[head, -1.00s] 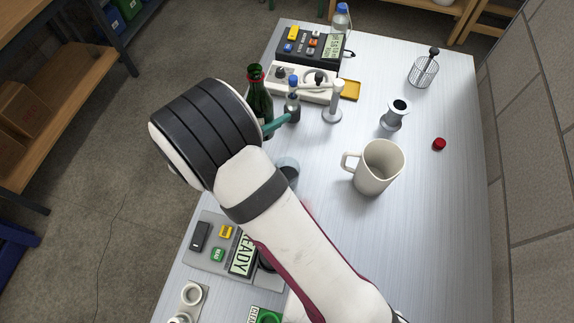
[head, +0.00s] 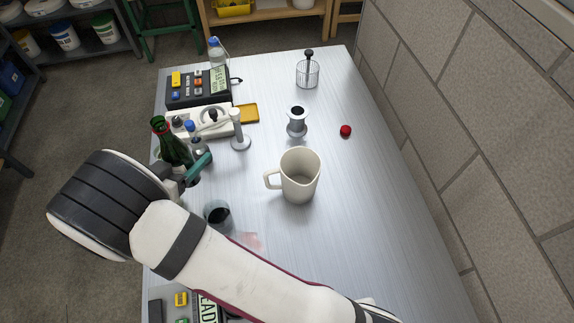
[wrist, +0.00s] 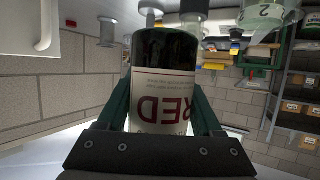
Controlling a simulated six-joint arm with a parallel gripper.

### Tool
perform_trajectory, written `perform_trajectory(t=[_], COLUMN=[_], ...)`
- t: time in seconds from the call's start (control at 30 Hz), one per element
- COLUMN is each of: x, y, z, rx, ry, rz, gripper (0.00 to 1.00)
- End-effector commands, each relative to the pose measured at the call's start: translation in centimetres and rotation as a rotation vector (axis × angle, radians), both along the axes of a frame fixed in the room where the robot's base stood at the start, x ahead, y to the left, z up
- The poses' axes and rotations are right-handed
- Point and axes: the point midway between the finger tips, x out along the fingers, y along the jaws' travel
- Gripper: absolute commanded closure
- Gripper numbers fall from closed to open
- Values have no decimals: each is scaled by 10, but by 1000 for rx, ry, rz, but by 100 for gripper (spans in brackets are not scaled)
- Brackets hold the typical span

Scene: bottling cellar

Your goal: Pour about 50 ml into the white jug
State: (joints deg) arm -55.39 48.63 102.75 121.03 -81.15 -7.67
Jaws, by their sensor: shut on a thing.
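The white jug (head: 312,180) stands upright on the table, its handle to the left and its mouth open. A white shape with a handle at the top left of the wrist view (wrist: 28,25) looks like the jug. A dark green bottle (head: 178,151) with a red band at its mouth stands roughly upright, left of the jug and apart from it. Its white label with "RED" faces the wrist view (wrist: 152,88). My gripper (wrist: 162,110) is shut on this bottle, with a teal finger on each side. The bottle's base is hidden.
A glass of dark liquid (head: 217,212) stands close to my arm, near a faint red smear (head: 248,242). A blue-capped bottle (head: 197,145) and a white-topped stand (head: 238,130) are just behind the gripper. A metal spool-shaped piece (head: 297,122) and red cap (head: 346,131) are behind the jug.

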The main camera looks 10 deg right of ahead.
Motion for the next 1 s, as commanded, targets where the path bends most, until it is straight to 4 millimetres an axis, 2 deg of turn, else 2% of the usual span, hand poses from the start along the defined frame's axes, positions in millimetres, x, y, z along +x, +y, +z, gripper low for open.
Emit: perform_trajectory(t=[0.27,0.43,0.6,0.7,0.8,1.0], x=[39,60,68,69,69,69], y=[-78,-147,-210,-235,-251,-259], z=[-8,-15,-22,-24,-26,-27], rx=[1,2,3,5,5,5], ry=[-2,-1,1,2,3,3], rz=[-229,-416,-581,-645,-686,-709], gripper=[100,100,100,100,100,100])
